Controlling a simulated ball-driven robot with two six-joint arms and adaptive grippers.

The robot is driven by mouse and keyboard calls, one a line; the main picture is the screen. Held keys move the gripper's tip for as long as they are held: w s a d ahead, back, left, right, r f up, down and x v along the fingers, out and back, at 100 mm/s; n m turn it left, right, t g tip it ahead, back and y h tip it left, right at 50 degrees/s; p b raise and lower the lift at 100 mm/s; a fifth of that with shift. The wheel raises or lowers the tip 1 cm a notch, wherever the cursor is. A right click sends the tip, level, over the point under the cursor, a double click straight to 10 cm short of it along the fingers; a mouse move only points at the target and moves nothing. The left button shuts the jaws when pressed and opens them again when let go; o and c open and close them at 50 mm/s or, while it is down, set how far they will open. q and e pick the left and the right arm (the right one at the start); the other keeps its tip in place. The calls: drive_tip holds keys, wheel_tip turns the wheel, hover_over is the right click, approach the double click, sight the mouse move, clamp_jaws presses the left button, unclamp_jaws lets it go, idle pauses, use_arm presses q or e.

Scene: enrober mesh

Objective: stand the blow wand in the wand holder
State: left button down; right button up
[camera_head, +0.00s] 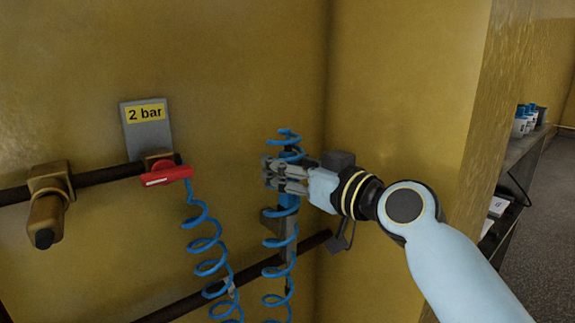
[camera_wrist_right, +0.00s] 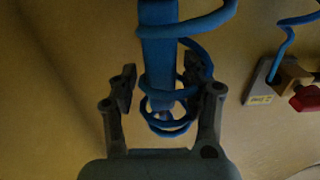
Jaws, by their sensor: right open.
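The blow wand shows as a blue handle (camera_head: 289,201) by the yellow wall, upright, with a blue coiled hose around and below it. A grey bracket-like piece (camera_head: 271,219) lies at and below the handle; it looks like the wand holder, but I cannot tell how the wand sits in it. My right gripper (camera_head: 270,174) reaches in from the right at the wand's upper part and hides some of it. In the right wrist view its open fingers (camera_wrist_right: 163,88) stand on either side of the blue handle (camera_wrist_right: 159,45), with a gap on the left. My left gripper is out of view.
A red valve handle (camera_head: 167,175) on a dark pipe (camera_head: 106,176) sits left under a "2 bar" plate (camera_head: 148,143); the hose (camera_head: 204,243) hangs from it. A brass fitting (camera_head: 47,205) is farther left. Shelves with bottles (camera_head: 524,122) stand at the right.

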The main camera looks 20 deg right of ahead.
drive_tip(key=v, duration=1.2)
